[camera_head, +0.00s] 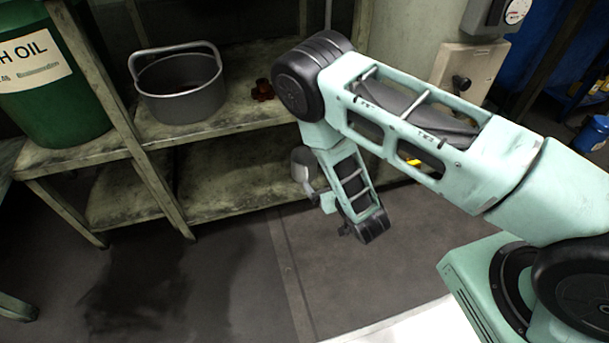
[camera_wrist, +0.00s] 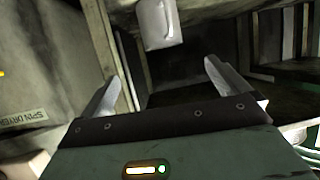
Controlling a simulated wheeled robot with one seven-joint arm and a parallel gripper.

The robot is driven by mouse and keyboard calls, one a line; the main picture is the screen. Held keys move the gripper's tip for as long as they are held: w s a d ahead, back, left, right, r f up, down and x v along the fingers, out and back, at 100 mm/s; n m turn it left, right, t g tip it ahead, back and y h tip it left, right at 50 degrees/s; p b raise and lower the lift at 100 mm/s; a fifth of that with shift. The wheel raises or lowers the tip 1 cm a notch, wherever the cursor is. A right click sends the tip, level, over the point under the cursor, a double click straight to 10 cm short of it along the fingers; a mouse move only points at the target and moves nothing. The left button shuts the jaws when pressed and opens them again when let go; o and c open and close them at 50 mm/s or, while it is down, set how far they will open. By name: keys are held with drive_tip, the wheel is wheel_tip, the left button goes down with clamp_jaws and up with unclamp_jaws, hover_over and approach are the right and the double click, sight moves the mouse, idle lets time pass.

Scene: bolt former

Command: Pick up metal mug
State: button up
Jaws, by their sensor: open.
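The metal mug (camera_wrist: 158,22) is a pale grey cup with a handle on the side that faces me. It shows at the top centre of the wrist view, partly cut off by the frame edge. My gripper (camera_wrist: 164,78) is open and empty. Its two fingers are spread wide below the mug in the wrist view, with a gap between them and the mug. In the head view my gripper (camera_head: 315,194) is small and partly hidden by my wrist.
A worn shelf unit (camera_head: 90,152) holds a green oil drum (camera_head: 60,100), a grey pot with a raised handle (camera_head: 185,95) and a small red-brown part (camera_head: 262,90). A shelf post (camera_head: 150,185) stands left of the mug. The floor (camera_head: 220,270) in front is clear.

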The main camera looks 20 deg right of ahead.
sight(310, 164)
drive_tip(key=b+x, duration=0.5)
drive_tip(key=x, duration=0.5)
drive_tip(key=shift+w+a+f, duration=0.1)
drive_tip(key=shift+w+f, duration=0.1)
drive_tip(key=shift+w, duration=0.1)
drive_tip(key=b+x, duration=0.4)
drive_tip(key=x, duration=0.1)
drive_tip(key=shift+a, duration=0.15)
drive_tip(key=shift+w, duration=0.3)
drive_tip(key=shift+r, duration=0.1)
drive_tip(key=c, duration=1.1)
